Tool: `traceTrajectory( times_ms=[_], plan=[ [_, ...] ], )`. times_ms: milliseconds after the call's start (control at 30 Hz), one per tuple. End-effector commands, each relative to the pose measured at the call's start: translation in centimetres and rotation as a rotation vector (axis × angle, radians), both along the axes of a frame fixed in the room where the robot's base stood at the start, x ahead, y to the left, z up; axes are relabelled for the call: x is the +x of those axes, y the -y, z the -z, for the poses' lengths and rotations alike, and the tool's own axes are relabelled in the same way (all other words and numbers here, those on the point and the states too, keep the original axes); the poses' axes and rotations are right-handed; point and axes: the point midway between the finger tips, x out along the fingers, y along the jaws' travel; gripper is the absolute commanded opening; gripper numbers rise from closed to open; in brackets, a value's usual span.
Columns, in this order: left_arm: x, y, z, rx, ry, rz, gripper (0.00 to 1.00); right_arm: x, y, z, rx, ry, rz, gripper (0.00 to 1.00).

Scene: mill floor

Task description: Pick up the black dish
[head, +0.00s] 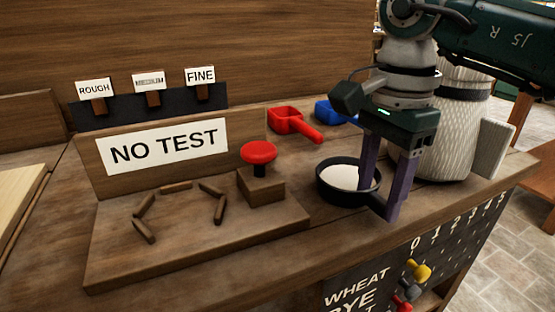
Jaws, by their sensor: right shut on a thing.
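The black dish (325,190) sits at the right part of the wooden counter, with white material (345,177) inside it. My right gripper (382,200) comes down from above on the dish's right side. Its two purple fingers are shut on the dish's right rim, one finger inside and one outside. The dish looks level and at counter height; I cannot tell whether it touches the counter. My left gripper is not in view.
A red scoop (288,120) and a blue scoop (330,110) lie behind the dish. A pale ribbed container (455,140) stands close to the right of my gripper. A wooden board (190,235) with a red button (258,153) and a "NO TEST" sign (163,145) is left. The counter's front edge is near.

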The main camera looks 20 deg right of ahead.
Motion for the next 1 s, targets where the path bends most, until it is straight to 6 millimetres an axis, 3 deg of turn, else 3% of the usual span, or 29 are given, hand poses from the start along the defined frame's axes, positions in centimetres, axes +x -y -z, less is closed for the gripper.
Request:
traceTrajectory(
  times_ms=[33, 267, 767, 867, 1000],
  plan=[
    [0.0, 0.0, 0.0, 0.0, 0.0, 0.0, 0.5, 0.0, 0.0, 0.0, 0.0, 0.0, 0.0, 0.25],
    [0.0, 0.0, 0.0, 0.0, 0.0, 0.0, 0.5, 0.0, 0.0, 0.0, 0.0, 0.0, 0.0, 0.0],
    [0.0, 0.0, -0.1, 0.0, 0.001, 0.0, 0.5, 0.1, 0.0, -0.6, 0.0, 0.002, 0.0, 0.0],
    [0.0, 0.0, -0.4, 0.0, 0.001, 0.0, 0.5, 0.1, 0.0, -1.6, 0.0, 0.004, 0.0, 0.0],
    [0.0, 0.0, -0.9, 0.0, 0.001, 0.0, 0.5, 0.2, 0.1, -4.3, -0.002, 0.006, 0.0, 0.0]
  ],
)
